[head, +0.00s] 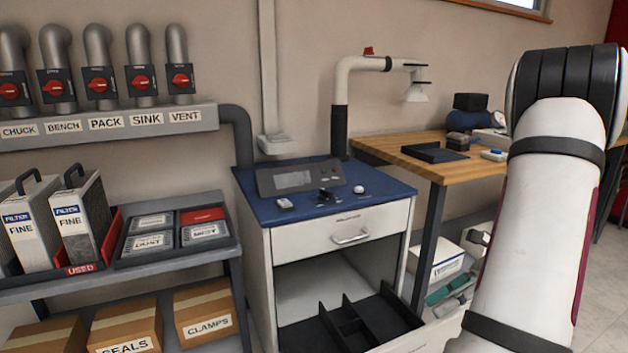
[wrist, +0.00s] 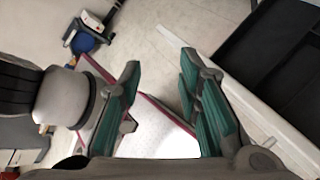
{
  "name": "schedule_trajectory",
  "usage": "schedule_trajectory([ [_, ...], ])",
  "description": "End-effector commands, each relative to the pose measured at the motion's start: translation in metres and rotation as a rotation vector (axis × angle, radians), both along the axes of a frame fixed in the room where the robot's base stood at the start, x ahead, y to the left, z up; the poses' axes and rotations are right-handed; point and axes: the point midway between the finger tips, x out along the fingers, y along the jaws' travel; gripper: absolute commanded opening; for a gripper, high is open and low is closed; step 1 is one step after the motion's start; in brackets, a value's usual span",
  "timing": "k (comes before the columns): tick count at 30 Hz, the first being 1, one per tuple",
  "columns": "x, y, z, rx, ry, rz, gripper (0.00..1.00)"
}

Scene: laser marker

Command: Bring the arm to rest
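My arm (head: 540,210) reaches down along the right side of the head view, upper part bent high and forearm slanting downward. My gripper (head: 436,302) shows low beside the cabinet, partly hidden behind the forearm. In the wrist view my gripper (wrist: 158,82) has its two teal-padded fingers spread well apart, with nothing between them. Pale floor and part of my own body show beyond the fingers.
A white cabinet (head: 285,245) with a blue top stands left of my gripper. Its lower drawer (head: 350,325), black with dividers, is pulled out close to the gripper; the upper one is shut. A wooden bench (head: 395,150) stands behind. A shelf (head: 170,262) is left.

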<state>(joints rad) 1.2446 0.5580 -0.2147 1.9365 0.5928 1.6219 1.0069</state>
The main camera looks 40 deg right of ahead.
Motion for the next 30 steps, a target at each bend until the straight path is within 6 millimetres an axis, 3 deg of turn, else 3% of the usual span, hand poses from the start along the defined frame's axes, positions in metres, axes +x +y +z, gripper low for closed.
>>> schedule_trajectory([
  [1, 0.014, 0.02, 0.017, -0.058, -0.034, 0.104, 0.32],
  [6, 0.04, 0.083, 0.055, -0.227, -0.161, 0.443, 0.32],
  [12, 0.045, 0.159, 0.088, -0.402, -0.329, 0.853, 0.32],
  [21, 0.011, 0.249, 0.111, -0.623, -0.618, 1.484, 0.32],
  [25, -0.012, 0.274, 0.112, -0.706, -0.753, 1.757, 0.32],
  [30, -0.037, 0.291, 0.109, -0.791, -0.905, 2.052, 0.32],
])
